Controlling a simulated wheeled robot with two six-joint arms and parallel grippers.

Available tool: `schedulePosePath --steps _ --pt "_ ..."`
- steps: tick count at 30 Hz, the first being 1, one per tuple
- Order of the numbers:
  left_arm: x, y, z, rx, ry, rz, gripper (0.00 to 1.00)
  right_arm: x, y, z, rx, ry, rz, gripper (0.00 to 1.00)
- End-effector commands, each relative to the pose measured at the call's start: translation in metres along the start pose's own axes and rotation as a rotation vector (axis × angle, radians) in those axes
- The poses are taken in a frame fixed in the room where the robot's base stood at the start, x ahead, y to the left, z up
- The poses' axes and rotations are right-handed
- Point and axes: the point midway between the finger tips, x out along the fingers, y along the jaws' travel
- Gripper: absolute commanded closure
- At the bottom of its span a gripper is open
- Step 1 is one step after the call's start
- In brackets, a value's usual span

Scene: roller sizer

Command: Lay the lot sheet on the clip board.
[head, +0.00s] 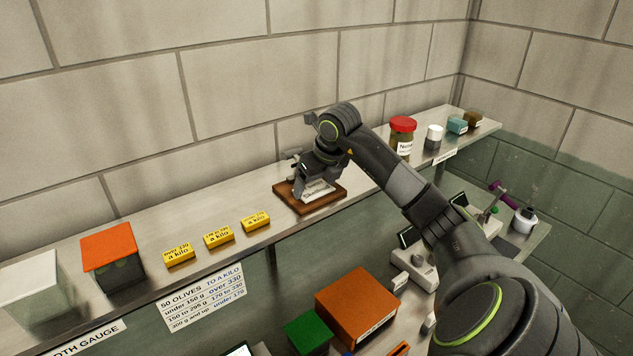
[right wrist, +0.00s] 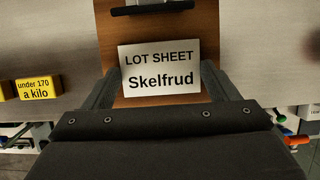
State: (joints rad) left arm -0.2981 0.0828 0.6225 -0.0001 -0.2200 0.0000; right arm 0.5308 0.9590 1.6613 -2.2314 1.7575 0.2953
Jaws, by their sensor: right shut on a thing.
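The lot sheet (right wrist: 160,68) is a small white card reading "LOT SHEET Skelfrud". My right gripper (right wrist: 160,88) is shut on it, with a dark finger at each side edge. The brown clip board (right wrist: 203,20) lies under the sheet, its dark clip (right wrist: 165,8) beyond the sheet's far edge. In the head view the clip board (head: 329,201) lies on the shelf, with the right gripper (head: 306,190) over it and the sheet (head: 319,191) partly hidden. I cannot tell whether the sheet touches the board. My left gripper is not in view.
Yellow "a kilo" blocks (head: 219,234) stand left of the board on the grey shelf (head: 160,220). A red-lidded jar (head: 402,136) and a white cup (head: 434,137) stand to its right. An orange box (head: 357,305) is below. The wall rises close behind the shelf.

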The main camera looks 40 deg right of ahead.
Motion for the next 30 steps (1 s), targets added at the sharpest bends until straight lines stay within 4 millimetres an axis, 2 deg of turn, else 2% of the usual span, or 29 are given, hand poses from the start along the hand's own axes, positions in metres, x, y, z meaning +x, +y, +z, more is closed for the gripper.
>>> schedulePosePath --steps 1,2,6,16,17,20,30 --pt "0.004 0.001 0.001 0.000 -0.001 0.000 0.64 0.003 0.000 -0.001 0.000 0.000 0.000 0.41" --pt "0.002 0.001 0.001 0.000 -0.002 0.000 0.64 0.001 0.000 -0.001 0.000 0.000 0.000 0.15" --pt "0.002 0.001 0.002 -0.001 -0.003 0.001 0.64 0.001 0.000 -0.001 0.000 0.000 0.000 0.00" --pt "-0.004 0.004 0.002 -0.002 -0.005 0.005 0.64 -0.004 0.000 0.002 0.000 0.000 0.000 0.00" --pt "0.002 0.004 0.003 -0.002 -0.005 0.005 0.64 -0.006 -0.001 0.001 -0.001 -0.002 -0.002 0.00" --pt "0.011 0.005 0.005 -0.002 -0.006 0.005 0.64 -0.023 -0.001 0.001 -0.002 -0.005 -0.004 0.00" --pt "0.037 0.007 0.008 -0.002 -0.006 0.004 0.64 -0.096 0.000 0.001 -0.001 -0.006 -0.002 0.00"
